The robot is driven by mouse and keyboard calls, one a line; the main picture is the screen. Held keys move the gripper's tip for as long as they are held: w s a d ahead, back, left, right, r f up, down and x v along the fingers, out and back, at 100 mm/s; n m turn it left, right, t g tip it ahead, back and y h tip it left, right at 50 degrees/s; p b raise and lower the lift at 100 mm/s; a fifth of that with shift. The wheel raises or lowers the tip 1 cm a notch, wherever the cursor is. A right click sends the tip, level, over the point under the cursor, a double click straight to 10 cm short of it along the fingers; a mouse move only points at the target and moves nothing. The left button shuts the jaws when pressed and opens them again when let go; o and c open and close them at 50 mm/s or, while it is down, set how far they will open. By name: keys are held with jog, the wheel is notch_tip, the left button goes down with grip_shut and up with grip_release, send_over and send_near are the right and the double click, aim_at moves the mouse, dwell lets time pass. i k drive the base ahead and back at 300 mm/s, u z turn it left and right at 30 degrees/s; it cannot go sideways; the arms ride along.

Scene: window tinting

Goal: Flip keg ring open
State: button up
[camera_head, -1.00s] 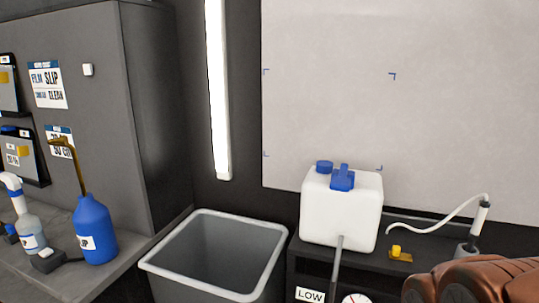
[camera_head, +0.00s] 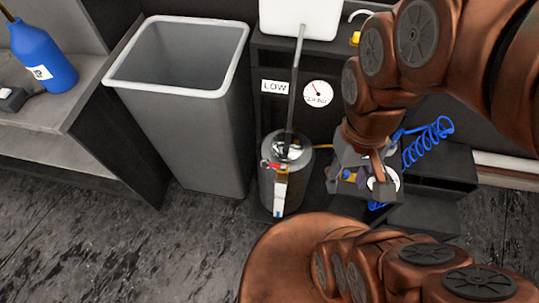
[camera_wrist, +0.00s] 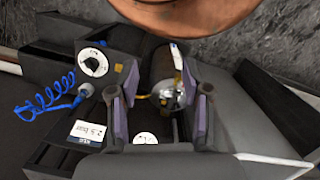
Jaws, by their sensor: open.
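The keg (camera_head: 268,193) is a dark grey cylinder standing upright in the low black stand, with a shiny metal top (camera_head: 287,149). A small red part (camera_head: 267,165) and a white tag sit at its upper front. I cannot make out the ring clearly. My gripper (camera_head: 370,183) is to the right of the keg, apart from it. In the wrist view, my gripper (camera_wrist: 160,70) is open and empty, with the keg's shiny top (camera_wrist: 172,94) showing between its fingers, farther off.
A grey bin (camera_head: 185,110) stands left of the keg. A grey rod (camera_head: 296,80) rises above the keg. A LOW label (camera_head: 275,87) and a gauge (camera_head: 317,93) are on the panel behind. A coiled blue hose (camera_head: 428,140) hangs to the right.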

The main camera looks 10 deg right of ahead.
aim_at(282, 167)
jog(key=u, duration=2.7)
jog(key=i, duration=2.1)
jog(key=z, duration=3.3)
